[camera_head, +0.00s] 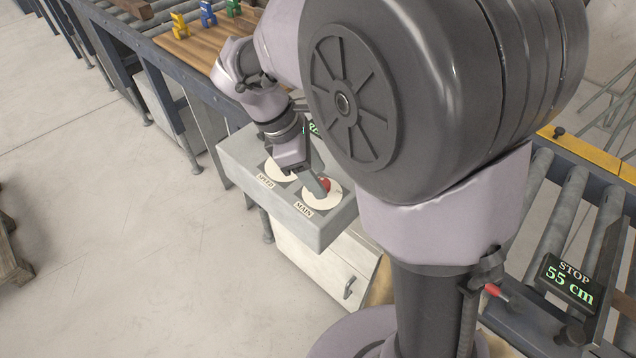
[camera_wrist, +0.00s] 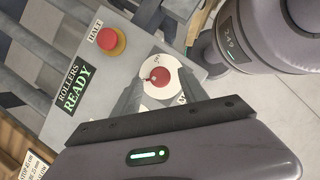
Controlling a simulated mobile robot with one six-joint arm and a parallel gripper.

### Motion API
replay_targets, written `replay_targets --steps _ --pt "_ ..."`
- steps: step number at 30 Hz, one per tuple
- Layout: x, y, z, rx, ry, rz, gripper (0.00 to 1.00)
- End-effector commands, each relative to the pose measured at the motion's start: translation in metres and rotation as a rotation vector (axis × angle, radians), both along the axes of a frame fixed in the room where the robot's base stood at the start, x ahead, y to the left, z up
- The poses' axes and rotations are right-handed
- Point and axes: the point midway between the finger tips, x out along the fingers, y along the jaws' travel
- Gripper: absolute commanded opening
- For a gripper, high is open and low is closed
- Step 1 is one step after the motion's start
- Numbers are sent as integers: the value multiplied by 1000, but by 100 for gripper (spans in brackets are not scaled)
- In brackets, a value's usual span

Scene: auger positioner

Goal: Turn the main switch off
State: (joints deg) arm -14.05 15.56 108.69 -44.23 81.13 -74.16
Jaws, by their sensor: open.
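The main switch is a red knob (camera_head: 325,184) on a white round dial, with the label MAIN (camera_head: 304,209) beside it on a grey control box (camera_head: 318,235). In the wrist view the red knob (camera_wrist: 159,78) shows on its white dial (camera_wrist: 160,92), with small lettering at its edge that I cannot read surely. My gripper (camera_wrist: 160,76) is open, its two fingers on either side of the knob. I cannot tell whether they touch it. In the head view my gripper (camera_head: 318,186) is over the MAIN dial and partly covers it.
A SPEED dial (camera_head: 280,172) sits beside the main switch. A red HALT button (camera_wrist: 111,40) on a yellow base and a ROLLERS READY display (camera_wrist: 76,90) are also on the box. A roller conveyor with a STOP 55 cm display (camera_head: 569,284) stands at right. Open floor lies at left.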

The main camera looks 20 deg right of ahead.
Motion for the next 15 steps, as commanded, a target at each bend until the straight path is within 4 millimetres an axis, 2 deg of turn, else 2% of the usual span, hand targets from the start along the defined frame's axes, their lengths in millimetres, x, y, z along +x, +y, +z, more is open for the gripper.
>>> replay_targets --steps 1,3,13,15 --pt "-1 -3 -9 0 1 0 51" --pt "-2 -5 -13 0 1 -1 51" --pt "-2 -6 -15 0 -1 0 51" --pt "-2 -6 -15 0 -1 0 37"
